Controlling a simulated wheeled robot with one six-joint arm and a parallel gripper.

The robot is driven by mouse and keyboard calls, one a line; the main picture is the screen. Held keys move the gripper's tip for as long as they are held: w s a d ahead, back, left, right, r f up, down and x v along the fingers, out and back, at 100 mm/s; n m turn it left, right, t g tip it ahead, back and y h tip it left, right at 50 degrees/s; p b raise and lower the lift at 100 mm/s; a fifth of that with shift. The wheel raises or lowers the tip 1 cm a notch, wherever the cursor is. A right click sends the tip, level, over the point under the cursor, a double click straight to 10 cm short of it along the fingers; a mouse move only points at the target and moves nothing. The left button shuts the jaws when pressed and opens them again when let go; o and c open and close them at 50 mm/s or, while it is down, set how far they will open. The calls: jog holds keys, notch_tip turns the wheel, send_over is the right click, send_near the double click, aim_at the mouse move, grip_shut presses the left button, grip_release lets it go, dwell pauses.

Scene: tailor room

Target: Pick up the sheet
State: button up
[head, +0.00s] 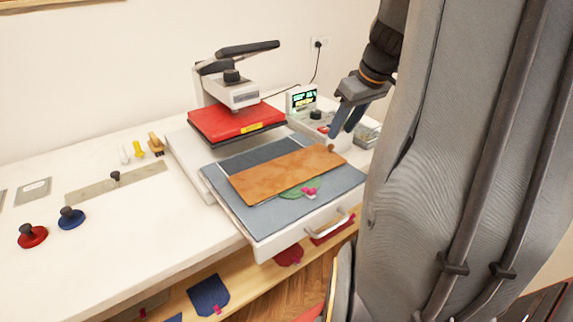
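A brown-orange sheet (280,172) lies flat on the pulled-out lower platen of a heat press, over blue-grey cloth (325,187). Part of a green and pink motif (303,191) shows past its front edge. A small brown tab (331,148) stands at the sheet's far right corner. My gripper (341,132) is above and a little right of that tab, pointing down. Its two fingers are apart with nothing seen between them. The gripper appears clear of the sheet.
The press's red upper plate (235,121) is behind the sheet. A control box (315,125) with a lit display (302,98) stands behind my gripper. A drawer handle (327,225) is in front. Red (33,235) and blue (71,217) knobbed discs lie left on the white table (130,265).

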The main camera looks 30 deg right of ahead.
aim_at(332, 145)
jog(key=shift+p+x, duration=0.8)
jog(key=shift+x, duration=2.55)
jog(key=shift+w+r, duration=0.1)
jog(key=shift+w, duration=0.05)
jog(key=shift+c, duration=0.2)
grip_shut()
